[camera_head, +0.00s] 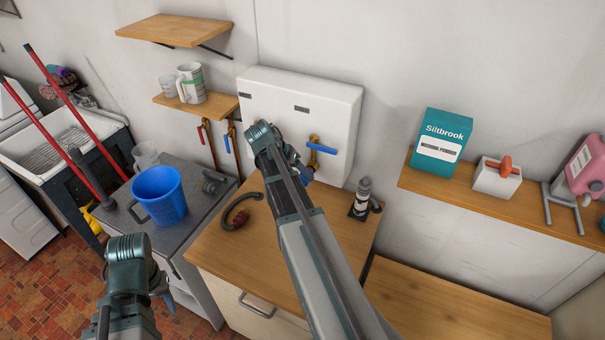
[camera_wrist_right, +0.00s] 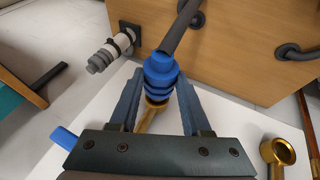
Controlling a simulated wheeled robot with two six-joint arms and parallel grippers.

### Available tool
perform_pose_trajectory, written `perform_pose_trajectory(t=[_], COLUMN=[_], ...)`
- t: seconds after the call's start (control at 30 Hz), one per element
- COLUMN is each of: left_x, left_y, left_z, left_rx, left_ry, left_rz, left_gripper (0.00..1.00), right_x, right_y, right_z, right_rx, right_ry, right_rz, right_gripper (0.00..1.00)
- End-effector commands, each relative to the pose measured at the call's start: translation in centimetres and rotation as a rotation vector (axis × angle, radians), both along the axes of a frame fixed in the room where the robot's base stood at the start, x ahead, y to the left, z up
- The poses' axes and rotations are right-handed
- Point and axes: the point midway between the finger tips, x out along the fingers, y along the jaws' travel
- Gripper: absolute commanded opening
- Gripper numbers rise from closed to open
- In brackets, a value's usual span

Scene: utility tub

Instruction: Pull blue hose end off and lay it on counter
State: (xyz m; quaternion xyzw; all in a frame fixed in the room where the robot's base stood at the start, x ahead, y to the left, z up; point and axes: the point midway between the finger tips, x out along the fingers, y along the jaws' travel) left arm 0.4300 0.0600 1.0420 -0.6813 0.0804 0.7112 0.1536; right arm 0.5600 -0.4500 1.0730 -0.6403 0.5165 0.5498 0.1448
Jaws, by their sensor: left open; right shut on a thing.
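The blue hose end (camera_wrist_right: 160,76) is a ribbed blue collar on a dark grey hose (camera_wrist_right: 183,27). My right gripper (camera_wrist_right: 158,92) is shut on it, one finger on each side. A brass tap outlet (camera_wrist_right: 150,116) shows directly below the collar, between the fingers, and appears to meet it. The tap's blue lever (camera_wrist_right: 62,138) also shows in the head view (camera_head: 321,147), in front of the white wall panel (camera_head: 325,95). My left gripper (camera_head: 163,292) is open and empty, low at the left. The wooden counter (camera_head: 225,250) lies below the tap.
A dark curved hose with a red end (camera_head: 241,218) lies on the counter. A grey and white fitting (camera_head: 361,192) stands at its right back, also in the wrist view (camera_wrist_right: 108,54). A blue bucket (camera_head: 160,196) stands at left. A second brass outlet (camera_wrist_right: 278,152) is bare.

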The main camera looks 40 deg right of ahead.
Motion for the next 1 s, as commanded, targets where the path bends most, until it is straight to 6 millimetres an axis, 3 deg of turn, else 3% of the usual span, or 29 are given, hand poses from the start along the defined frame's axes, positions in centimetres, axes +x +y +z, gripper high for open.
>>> perform_pose_trajectory(t=[1.0], left_x=[0.0], left_y=[0.0], left_z=[0.0], left_rx=[0.0], left_ry=[0.0], left_rz=[0.0], left_gripper=[0.5], right_x=[-1.4], right_y=[2.6], right_z=[0.0], right_rx=[-0.001], right_ry=[0.001], right_rz=[0.0], right_gripper=[0.0])
